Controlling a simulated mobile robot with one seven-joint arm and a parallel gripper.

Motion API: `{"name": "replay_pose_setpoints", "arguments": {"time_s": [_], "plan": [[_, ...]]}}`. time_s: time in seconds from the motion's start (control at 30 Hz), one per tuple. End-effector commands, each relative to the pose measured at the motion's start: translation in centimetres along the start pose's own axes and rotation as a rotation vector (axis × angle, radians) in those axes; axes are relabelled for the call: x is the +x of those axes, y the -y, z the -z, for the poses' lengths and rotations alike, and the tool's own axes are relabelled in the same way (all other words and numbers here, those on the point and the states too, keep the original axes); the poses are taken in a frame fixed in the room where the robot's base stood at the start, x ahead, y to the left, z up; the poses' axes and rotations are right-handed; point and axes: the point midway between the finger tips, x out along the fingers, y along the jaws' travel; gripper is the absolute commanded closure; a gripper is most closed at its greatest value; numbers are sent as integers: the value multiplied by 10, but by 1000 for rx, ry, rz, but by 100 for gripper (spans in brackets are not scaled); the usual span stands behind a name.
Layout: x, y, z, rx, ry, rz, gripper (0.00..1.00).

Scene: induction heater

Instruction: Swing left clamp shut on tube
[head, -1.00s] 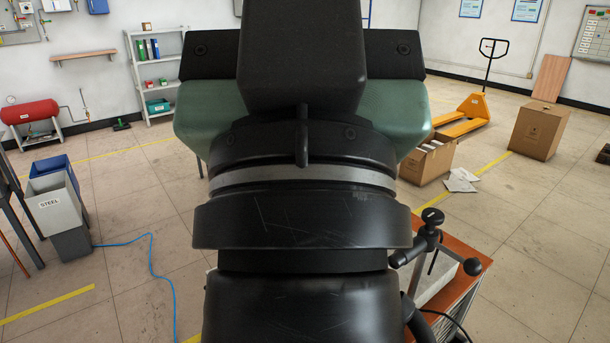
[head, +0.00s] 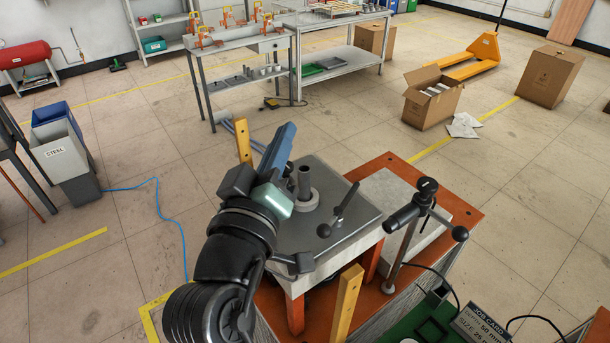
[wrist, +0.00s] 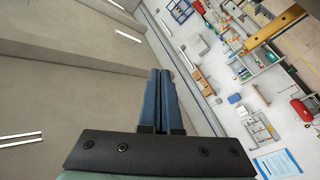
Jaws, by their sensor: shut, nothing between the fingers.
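In the head view, a short dark upright tube (head: 305,180) stands in a pale ring on the grey top of an orange-framed machine (head: 318,240). A black lever with a ball knob (head: 340,210) stands to its right, apart from it. A black clamp-like head with a ball handle (head: 415,210) sits on a post further right. I cannot tell which part is the left clamp. My gripper (head: 286,130) is left of the tube, its blue fingers tilted upward. In the wrist view my gripper (wrist: 161,72) is shut and empty, pointing toward ceiling and wall.
Yellow posts stand behind (head: 243,140) and in front (head: 348,302) of the machine. A far bench (head: 240,40) bears several orange clamps. An open carton (head: 432,105), bins (head: 62,150) and a blue hose (head: 165,205) lie around; floor between is mostly clear.

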Motion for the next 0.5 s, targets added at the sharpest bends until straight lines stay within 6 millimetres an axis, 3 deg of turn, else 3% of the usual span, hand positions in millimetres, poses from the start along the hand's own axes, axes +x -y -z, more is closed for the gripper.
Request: {"name": "replay_pose_setpoints", "arguments": {"time_s": [0.03,0.1,0.2,0.33,0.5], "plan": [[-7,25,-18,-154,79,37,100],[-24,55,-48,-370,157,64,100],[-53,84,-82,-649,218,96,100],[-87,105,-107,-917,235,117,100],[-108,116,-119,-1078,226,121,100]]}}
